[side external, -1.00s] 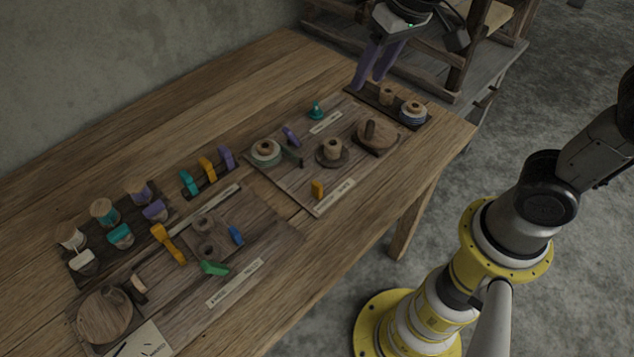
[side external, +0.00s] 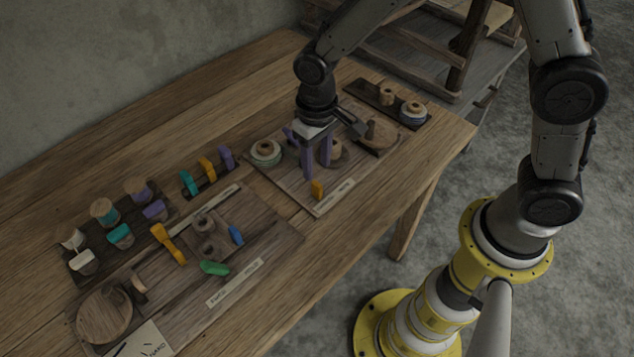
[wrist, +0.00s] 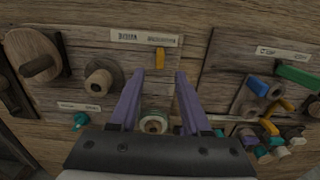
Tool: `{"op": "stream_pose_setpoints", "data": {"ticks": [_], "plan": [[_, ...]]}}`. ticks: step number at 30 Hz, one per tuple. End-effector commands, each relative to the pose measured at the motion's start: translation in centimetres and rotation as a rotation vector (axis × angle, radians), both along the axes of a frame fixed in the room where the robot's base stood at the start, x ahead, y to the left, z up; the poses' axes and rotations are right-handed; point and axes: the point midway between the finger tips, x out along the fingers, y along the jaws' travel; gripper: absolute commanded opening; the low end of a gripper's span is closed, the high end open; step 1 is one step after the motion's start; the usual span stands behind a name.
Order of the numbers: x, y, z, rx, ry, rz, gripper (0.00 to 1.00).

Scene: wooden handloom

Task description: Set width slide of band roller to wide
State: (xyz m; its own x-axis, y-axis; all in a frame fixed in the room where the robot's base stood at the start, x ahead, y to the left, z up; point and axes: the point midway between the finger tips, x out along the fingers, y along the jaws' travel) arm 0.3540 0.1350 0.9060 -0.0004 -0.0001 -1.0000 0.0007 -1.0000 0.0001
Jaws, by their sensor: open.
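A small upright orange tab (side external: 317,188) stands on the far wooden board (side external: 290,194), beside a pale label strip (side external: 335,196). It also shows in the wrist view (wrist: 160,58), just past my fingertips and in line with the gap between them. It may be the width slide, but I cannot read the label well enough to tell. My gripper (side external: 317,168) has purple fingers, is open and empty, and points down over this board, close to the tab. In the side view my gripper partly hides a wooden knob (side external: 337,152) and a purple piece (side external: 288,136).
A green-rimmed spool (side external: 265,151) and a round wooden crank (side external: 379,134) flank my gripper. A rack of coloured levers (side external: 207,170) stands left. The nearer board (side external: 265,245) carries blue (side external: 236,235) and green (side external: 214,268) pieces. Bare tabletop lies along the front edge.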

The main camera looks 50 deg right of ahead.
Motion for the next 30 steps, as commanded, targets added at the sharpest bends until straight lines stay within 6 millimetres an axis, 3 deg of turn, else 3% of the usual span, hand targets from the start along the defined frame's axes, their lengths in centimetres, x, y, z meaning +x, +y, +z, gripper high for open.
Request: {"op": "stream_pose_setpoints", "data": {"ticks": [6, 12, 24, 25, 30], "plan": [[-0.1, -0.1, -4.3, -0.002, 0.005, 0.000, 0.47], [0.0, 0.0, -6.5, -0.001, 0.002, 0.000, 0.47], [0.0, 0.0, -7.3, 0.000, -0.001, 0.000, 0.47], [0.0, 0.0, -7.3, 0.000, -0.001, 0.000, 0.46], [0.0, 0.0, -7.3, 0.000, -0.001, 0.000, 0.15]]}}
